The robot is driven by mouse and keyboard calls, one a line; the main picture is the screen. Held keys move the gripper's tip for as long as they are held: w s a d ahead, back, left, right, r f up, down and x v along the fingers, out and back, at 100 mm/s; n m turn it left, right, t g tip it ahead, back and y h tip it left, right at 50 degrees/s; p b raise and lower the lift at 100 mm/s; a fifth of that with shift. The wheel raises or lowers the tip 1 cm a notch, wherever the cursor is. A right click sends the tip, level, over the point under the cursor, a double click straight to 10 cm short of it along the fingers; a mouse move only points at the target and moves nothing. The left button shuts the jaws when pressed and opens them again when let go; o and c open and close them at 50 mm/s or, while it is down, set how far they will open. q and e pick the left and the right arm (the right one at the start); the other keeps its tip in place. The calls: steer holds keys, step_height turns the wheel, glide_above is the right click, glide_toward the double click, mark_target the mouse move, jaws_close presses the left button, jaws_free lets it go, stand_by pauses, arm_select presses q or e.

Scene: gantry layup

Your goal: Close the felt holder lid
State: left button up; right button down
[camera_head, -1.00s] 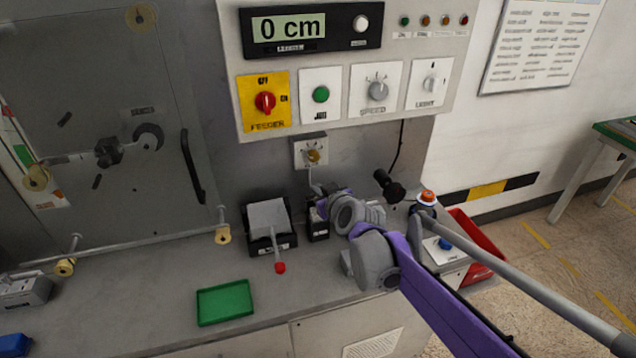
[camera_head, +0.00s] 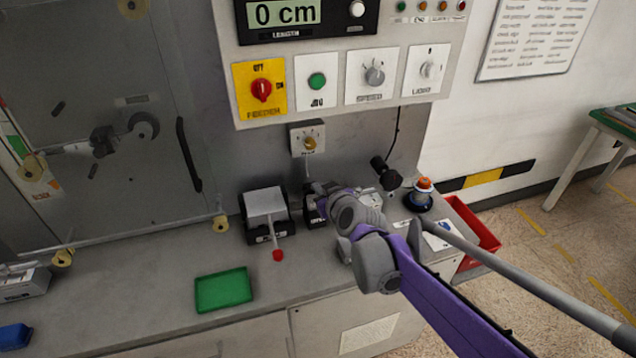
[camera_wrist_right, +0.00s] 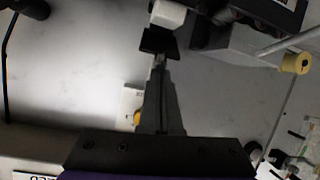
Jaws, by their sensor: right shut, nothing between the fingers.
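My right gripper (camera_head: 316,188) is at the back of the bench, just above a small black box (camera_head: 314,213) that I take for the felt holder. The wrist and gripper cover part of this box, and I cannot make out its lid or whether it stands open. In the right wrist view the shut, narrow fingers (camera_wrist_right: 158,62) point up the picture and hold nothing. A dark piece (camera_wrist_right: 158,41) with a white block (camera_wrist_right: 168,14) is right at their tips; I cannot tell if they touch. My left gripper is not in view.
A black box with a grey top and red-knobbed lever (camera_head: 277,254) stands left of the gripper. A green tray (camera_head: 223,290) lies in front. A dial box (camera_head: 308,138) is on the wall above.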

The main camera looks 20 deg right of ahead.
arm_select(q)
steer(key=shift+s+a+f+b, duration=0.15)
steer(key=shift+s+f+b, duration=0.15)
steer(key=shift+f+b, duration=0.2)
arm_select(e)
steer(key=s+f, duration=0.3)
steer(key=f, duration=0.3)
steer(key=shift+a+f, duration=0.15)
steer(key=shift+f, duration=0.05)
step_height(320, 180, up, 5)
steer(key=p, duration=0.3)
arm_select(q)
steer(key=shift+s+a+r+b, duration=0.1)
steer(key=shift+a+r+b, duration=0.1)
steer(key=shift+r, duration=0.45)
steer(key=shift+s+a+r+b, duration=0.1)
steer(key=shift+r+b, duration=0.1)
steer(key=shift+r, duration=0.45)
arm_select(e)
steer(key=s+f, duration=0.3)
steer(key=s, duration=0.6)
steer(key=shift+d+f, duration=0.2)
steer(key=shift+f, duration=0.2)
steer(key=shift+s, duration=0.1)
